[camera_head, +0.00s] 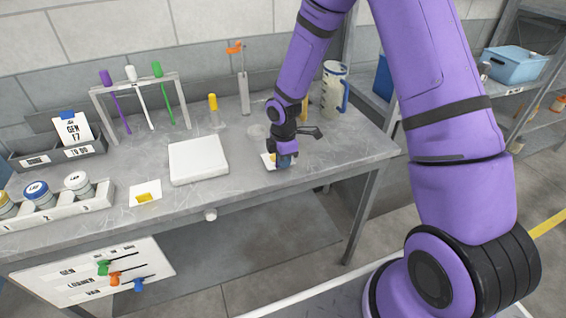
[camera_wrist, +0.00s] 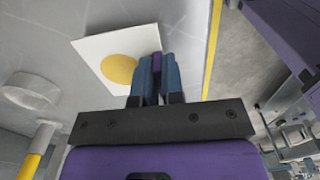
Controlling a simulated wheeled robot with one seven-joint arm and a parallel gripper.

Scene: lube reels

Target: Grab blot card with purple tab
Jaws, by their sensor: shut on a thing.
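The blot card (camera_wrist: 95,45) is white with a round yellow spot, and it shows large in the wrist view. Its purple tab (camera_wrist: 156,62) sits between my gripper's blue fingers (camera_wrist: 156,78). My gripper is shut on the tab. In the head view, my gripper (camera_head: 285,160) is low over the right part of the bench, with a white piece of the card (camera_head: 267,160) showing beside it. The rest of the card there is hidden by the gripper. I cannot tell whether the card touches the bench.
A white pad (camera_head: 198,160) lies left of my gripper. Another card with a yellow mark (camera_head: 146,193) lies further left. A measuring jug (camera_head: 334,90) and a stand with an orange clamp (camera_head: 243,90) are behind. The bench (camera_head: 225,205) is clear in front.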

